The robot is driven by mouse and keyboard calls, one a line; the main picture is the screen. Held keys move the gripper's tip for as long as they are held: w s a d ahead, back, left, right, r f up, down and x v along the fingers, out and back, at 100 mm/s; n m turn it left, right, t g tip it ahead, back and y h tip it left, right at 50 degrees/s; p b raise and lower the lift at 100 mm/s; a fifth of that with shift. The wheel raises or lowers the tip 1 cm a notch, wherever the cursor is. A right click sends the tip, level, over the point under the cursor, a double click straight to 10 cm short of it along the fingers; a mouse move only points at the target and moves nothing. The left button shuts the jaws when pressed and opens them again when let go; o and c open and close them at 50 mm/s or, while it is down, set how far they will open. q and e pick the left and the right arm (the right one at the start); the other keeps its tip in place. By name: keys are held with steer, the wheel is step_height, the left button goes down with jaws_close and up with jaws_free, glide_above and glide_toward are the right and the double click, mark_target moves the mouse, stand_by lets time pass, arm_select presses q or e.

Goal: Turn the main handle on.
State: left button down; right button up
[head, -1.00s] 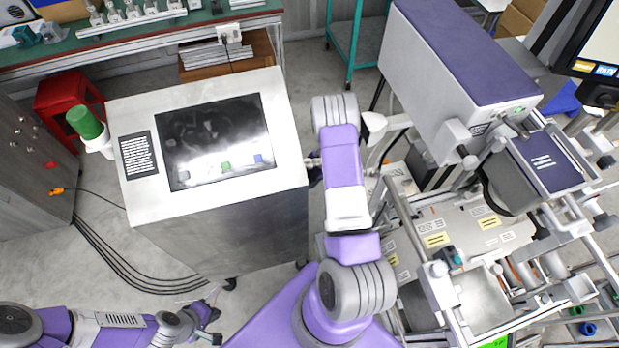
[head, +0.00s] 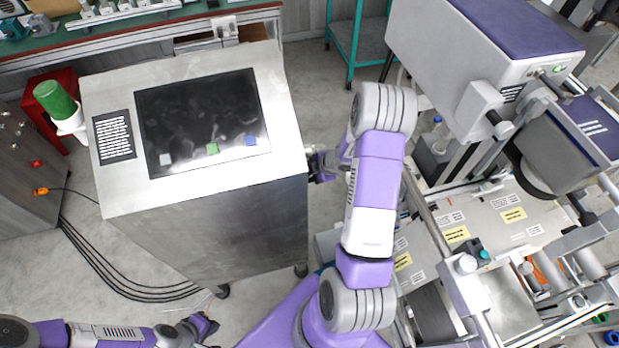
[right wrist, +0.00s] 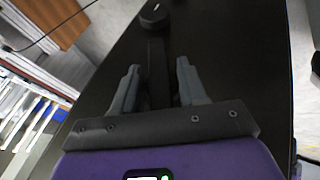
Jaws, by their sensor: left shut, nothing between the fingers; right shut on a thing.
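In the right wrist view, a dark handle bar (right wrist: 158,75) with a round black knob (right wrist: 153,14) at its far end lies against a dark panel (right wrist: 235,75). My right gripper (right wrist: 158,78) has its two grey fingers on either side of this bar and is shut on it. In the head view my right gripper (head: 318,165) is at the right side of the metal console cabinet (head: 230,225); my arm partly covers it and the handle cannot be made out there. My left gripper (head: 207,327) is shut and empty, low at the left, in front of the cabinet.
The console has a dark screen (head: 200,120) and a green lamp (head: 55,100) at its left. A large machine with a purple top (head: 520,25) stands close on the right of my right arm. Black cables (head: 110,280) run across the floor at the left.

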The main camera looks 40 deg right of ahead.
steer(key=shift+b, duration=0.4)
steer(key=shift+r, duration=0.1)
steer(key=o, duration=0.7)
steer(key=p+v, duration=0.4)
steer(key=v, duration=0.3)
steer(key=shift+s, duration=0.25)
steer(key=shift+r, duration=0.1)
